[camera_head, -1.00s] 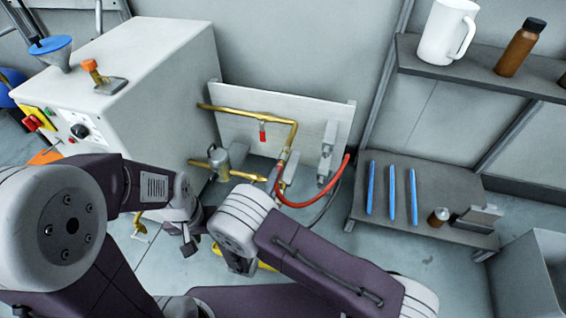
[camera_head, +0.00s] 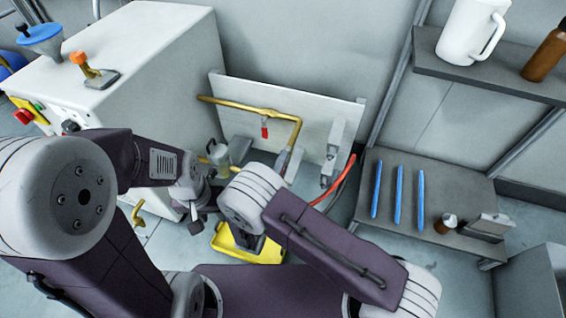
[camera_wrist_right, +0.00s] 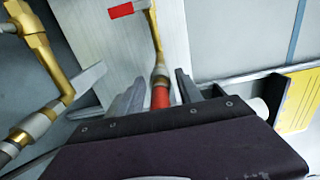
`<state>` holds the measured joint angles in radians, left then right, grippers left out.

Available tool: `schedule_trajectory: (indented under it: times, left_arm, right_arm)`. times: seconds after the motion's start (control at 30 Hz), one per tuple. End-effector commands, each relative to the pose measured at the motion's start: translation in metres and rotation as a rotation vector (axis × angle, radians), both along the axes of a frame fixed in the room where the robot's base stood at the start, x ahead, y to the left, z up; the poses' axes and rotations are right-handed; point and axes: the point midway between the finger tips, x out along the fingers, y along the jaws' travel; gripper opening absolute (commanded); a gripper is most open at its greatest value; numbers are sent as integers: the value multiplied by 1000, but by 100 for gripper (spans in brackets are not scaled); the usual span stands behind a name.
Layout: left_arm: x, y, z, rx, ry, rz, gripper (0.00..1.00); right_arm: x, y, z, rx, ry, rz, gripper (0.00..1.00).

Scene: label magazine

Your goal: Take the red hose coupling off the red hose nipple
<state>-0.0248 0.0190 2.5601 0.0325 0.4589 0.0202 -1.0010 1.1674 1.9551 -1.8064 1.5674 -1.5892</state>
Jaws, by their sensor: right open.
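In the right wrist view the red hose coupling (camera_wrist_right: 161,96) is at the lower end of a brass pipe, with a grey metal collar (camera_wrist_right: 159,73) above it; I cannot make out the red nipple itself. My right gripper (camera_wrist_right: 160,80) is open, with one finger on each side of the coupling; contact is not clear. In the head view my right wrist hides that gripper and the coupling; the red hose (camera_head: 336,182) shows to its right. My left gripper (camera_head: 198,208) hangs beside the white machine, too small to tell its jaws.
The brass pipe (camera_head: 240,106) with a red tag runs along a pale panel (camera_head: 335,105). A yellow tray (camera_head: 232,247) lies on the floor below. A shelf (camera_head: 385,220) with blue sticks stands right. A second brass fitting (camera_wrist_right: 45,60) is left of the right gripper.

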Motion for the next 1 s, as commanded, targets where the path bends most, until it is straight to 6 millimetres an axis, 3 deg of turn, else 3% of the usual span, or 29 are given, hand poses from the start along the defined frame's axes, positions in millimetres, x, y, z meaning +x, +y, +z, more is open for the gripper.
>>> schedule_trajectory:
  times: [1.0]
  left_arm:
    - [0, 0, 7, 0, 0, 0, 36]
  right_arm:
    - [0, 0, 1, 0, 0, 0, 42]
